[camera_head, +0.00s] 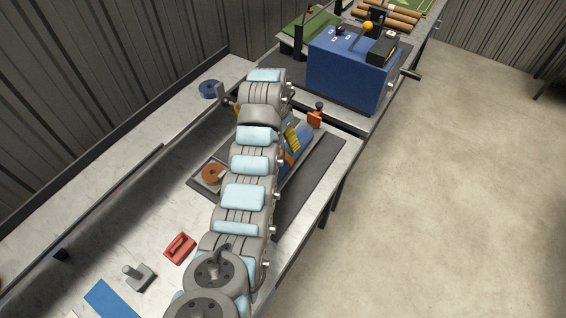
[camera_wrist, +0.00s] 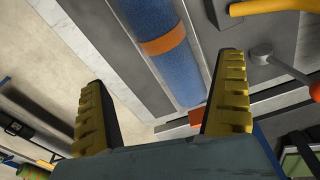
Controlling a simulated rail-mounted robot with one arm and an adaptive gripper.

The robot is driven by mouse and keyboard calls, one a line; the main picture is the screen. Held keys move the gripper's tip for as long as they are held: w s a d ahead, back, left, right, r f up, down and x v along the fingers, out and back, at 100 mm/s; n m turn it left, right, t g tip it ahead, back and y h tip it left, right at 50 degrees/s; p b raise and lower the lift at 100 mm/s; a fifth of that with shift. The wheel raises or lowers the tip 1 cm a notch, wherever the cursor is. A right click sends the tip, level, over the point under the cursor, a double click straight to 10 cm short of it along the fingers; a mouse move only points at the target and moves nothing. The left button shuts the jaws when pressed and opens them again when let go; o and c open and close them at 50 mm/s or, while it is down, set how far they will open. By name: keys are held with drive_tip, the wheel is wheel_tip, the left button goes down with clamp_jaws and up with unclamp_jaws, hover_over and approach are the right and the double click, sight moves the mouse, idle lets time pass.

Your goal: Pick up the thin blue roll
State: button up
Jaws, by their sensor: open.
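A long blue roll (camera_wrist: 182,78) with an orange band runs through the upper middle of the wrist view, on a grey surface. In the head view only part of the blue roll (camera_head: 303,134) shows, beside my arm, which hides the rest. My gripper (camera_wrist: 163,70) is open in the wrist view, its two yellow ridged fingers spread apart with the roll showing between them. Nothing is held. In the head view a yellow finger (camera_head: 292,139) shows near the roll. I cannot tell how far the fingers are from the roll.
A blue box (camera_head: 345,72) stands beyond the roll. Brown rolls (camera_head: 390,15) lie at the back. The floor at right is clear.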

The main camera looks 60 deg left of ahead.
sight(283, 156)
drive_tip(key=shift+w+a+f, duration=0.1)
drive_tip(key=shift+w+f, duration=0.05)
drive_tip(key=shift+f, duration=1.15)
drive_tip(key=shift+w+d+f, duration=0.1)
drive_tip(key=shift+w+f, duration=0.1)
drive_tip(key=shift+f, duration=1.15)
drive_tip(key=shift+w+a+f, duration=0.1)
drive_tip(key=shift+w+f, duration=0.05)
drive_tip(key=shift+f, duration=1.15)
drive_tip(key=shift+a+f+p, duration=0.1)
drive_tip(key=shift+f+p, duration=0.05)
drive_tip(key=shift+p, duration=0.15)
drive_tip(key=shift+a+f, duration=0.1)
drive_tip(key=shift+f, duration=1.25)
drive_tip(key=shift+w+a+f+b, duration=0.1)
drive_tip(key=shift+f+b, duration=0.8)
drive_tip(key=shift+f, duration=0.15)
drive_tip(key=c, duration=1.2)
